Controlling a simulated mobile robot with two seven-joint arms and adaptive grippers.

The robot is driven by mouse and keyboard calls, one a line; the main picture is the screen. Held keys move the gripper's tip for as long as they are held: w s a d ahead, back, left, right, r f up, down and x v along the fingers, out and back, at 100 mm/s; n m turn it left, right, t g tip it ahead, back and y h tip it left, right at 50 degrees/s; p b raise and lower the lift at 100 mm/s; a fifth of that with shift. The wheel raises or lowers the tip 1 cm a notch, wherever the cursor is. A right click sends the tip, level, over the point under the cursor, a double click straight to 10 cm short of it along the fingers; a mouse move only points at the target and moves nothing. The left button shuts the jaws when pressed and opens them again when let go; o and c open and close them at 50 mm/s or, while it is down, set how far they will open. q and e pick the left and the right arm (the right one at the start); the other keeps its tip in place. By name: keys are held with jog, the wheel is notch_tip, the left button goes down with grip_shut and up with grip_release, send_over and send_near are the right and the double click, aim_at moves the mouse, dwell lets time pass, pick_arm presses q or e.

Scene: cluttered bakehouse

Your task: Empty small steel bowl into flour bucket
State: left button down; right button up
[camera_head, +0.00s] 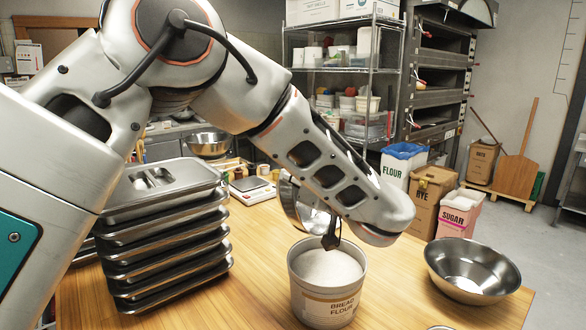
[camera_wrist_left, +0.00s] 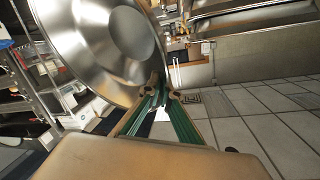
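The small steel bowl (camera_head: 291,204) is tipped steeply above the back left of the flour bucket (camera_head: 326,305), partly hidden behind my left arm. The bucket stands upright on the wooden table, is labelled bread flour and holds white flour (camera_head: 328,266) near its rim. My left gripper (camera_head: 331,236) points down over the bucket; only a dark finger part shows there. In the left wrist view the gripper (camera_wrist_left: 160,92) has its green-padded fingers closed at the edge of the shiny bowl (camera_wrist_left: 105,45). No contents show in the bowl. My right gripper is in neither view.
A stack of steel trays (camera_head: 160,245) stands left of the bucket. A larger steel bowl (camera_head: 472,268) stands at the right table edge. A scale (camera_head: 250,189) and small items lie behind. Flour (camera_head: 398,165), rye (camera_head: 430,195) and sugar (camera_head: 457,214) containers stand beyond the table.

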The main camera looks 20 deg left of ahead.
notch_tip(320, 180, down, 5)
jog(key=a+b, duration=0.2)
jog(key=b, duration=0.5)
pick_arm(q)
jog(key=w+a+f+n+g+h+p, duration=0.1)
jog(key=a+f+n+g+h+p, duration=0.3)
jog(key=a+f+h, duration=0.6)
jog(key=shift+w+a+f+n+h, duration=0.35)
jog(key=shift+f+h, duration=0.3)
jog(key=shift+h, duration=0.55)
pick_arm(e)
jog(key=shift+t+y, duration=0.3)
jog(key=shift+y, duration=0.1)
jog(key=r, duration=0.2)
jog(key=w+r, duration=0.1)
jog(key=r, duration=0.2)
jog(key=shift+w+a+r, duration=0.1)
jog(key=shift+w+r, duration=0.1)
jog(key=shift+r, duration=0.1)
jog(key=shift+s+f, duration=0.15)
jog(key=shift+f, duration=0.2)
